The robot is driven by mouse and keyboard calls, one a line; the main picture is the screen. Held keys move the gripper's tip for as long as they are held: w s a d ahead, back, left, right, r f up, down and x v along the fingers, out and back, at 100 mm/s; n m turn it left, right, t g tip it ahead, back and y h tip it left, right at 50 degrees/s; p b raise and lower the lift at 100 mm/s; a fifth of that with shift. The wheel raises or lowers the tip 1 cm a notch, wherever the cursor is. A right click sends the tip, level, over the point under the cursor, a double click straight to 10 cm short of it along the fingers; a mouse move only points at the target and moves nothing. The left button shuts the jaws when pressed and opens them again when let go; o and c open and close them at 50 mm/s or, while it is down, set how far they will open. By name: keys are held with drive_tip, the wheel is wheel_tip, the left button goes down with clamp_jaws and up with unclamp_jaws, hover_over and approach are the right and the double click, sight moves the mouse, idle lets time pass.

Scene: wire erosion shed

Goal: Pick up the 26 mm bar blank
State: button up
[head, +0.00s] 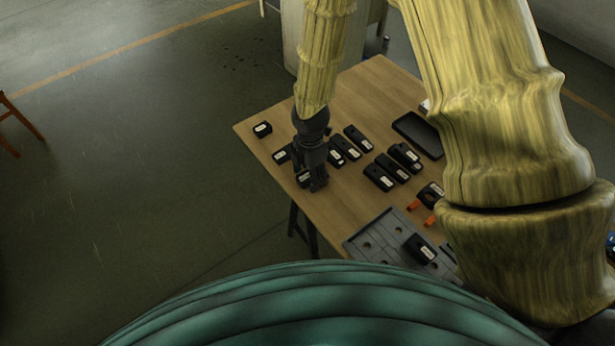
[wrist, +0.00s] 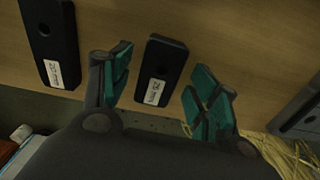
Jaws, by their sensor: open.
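The 26 mm bar blank (wrist: 166,62) is a black block with a round hole and a white label that appears to read 26 mm. It lies on the wooden table between my gripper's (wrist: 160,78) two green-padded fingers in the wrist view. The fingers are open, with a gap on each side of the block. In the head view my gripper (head: 317,184) points down near the table's front left edge. A labelled black block (head: 303,178) shows there beside the fingers, partly hidden, and seems to be the same blank.
A larger labelled black block (wrist: 50,38) lies left of the fingers in the wrist view. Several similar blocks (head: 378,177) stand right of my gripper on the table (head: 269,113). A grey tray (head: 371,237), orange-handled items (head: 414,205) and a black tray (head: 420,133) lie further right.

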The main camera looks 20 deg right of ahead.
clamp_jaws()
drive_tip(key=shift+r, duration=0.1)
